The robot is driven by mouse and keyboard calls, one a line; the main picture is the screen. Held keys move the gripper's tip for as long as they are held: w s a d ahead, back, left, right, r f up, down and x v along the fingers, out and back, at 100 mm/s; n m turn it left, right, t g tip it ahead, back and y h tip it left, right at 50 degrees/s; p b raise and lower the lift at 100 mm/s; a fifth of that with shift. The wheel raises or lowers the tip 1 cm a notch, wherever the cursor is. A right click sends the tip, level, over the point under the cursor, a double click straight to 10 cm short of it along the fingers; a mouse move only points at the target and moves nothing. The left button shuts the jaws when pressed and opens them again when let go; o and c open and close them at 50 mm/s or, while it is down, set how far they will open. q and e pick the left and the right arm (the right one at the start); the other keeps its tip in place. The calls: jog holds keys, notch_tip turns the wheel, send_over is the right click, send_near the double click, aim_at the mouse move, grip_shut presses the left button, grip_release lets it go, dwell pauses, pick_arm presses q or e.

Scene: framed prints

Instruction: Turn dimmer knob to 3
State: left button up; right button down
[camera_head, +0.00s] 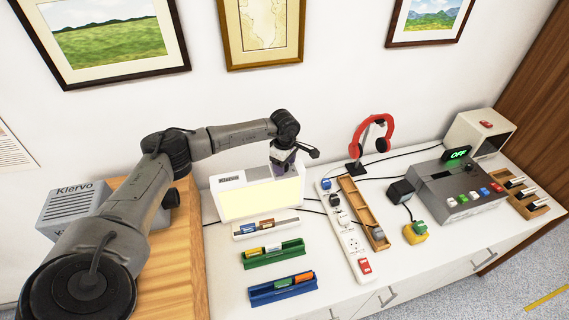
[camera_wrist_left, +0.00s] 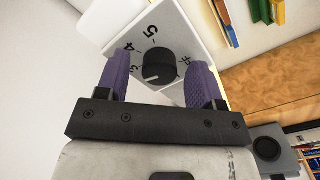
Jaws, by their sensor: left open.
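The lit lamp box (camera_head: 260,199) stands at the table's back left. My left gripper (camera_head: 283,168) is above its top right, hiding the knob in the head view. In the wrist view its purple fingers (camera_wrist_left: 162,72) are open either side of the knob, with contact unclear. My right gripper is not in view.
Marker trays (camera_head: 271,255) sit in front of the lamp box. A power strip (camera_head: 349,242) with plugs and cables lies to its right. A red headphone stand (camera_head: 371,140) and a grey control box (camera_head: 461,190) reading OFF stand further right.

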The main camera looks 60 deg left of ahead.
pick_arm(q)
notch_tip(320, 180, up, 14)
dwell(0.6)
jog(key=shift+f, duration=0.1)
dwell(0.4)
